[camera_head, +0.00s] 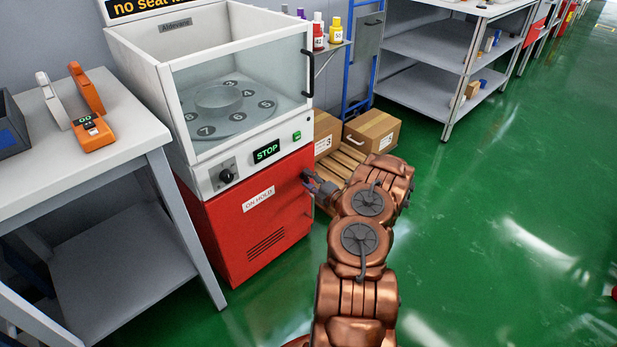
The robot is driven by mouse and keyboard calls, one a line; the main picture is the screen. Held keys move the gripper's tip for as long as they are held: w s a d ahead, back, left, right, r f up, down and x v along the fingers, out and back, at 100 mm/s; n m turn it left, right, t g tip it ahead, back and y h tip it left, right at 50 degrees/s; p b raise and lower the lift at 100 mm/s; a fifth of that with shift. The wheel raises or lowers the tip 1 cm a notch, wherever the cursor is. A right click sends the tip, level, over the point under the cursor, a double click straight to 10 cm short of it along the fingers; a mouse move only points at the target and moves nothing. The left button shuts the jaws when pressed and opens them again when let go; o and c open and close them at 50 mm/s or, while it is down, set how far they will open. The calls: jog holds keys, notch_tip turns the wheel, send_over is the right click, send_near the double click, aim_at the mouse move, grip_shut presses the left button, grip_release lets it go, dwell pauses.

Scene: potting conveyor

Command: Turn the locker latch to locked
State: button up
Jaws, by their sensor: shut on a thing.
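The red locker (250,232) is the lower cabinet of the white machine, with an "ON HOLD" label and vent slots on its closed front. My copper arm reaches in from the bottom, and my dark gripper (308,181) is at the upper right edge of the red front. The gripper is shut on the latch there. The fingers cover the latch almost wholly, so I cannot tell which way it is turned.
Above the locker are a black knob (226,175), a green STOP display (266,151) and a glass-fronted chamber (240,90). A grey table (130,120) stands at left. Cardboard boxes (373,131) on a pallet stand behind my gripper.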

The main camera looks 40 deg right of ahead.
jog(key=shift+a, duration=0.1)
dwell(0.3)
jog(key=o, duration=1.2)
jog(key=shift+c, duration=0.2)
jog(key=shift+s, duration=0.1)
jog(key=s, duration=1.1)
jog(key=shift+s, duration=0.4)
jog(key=shift+a, duration=0.15)
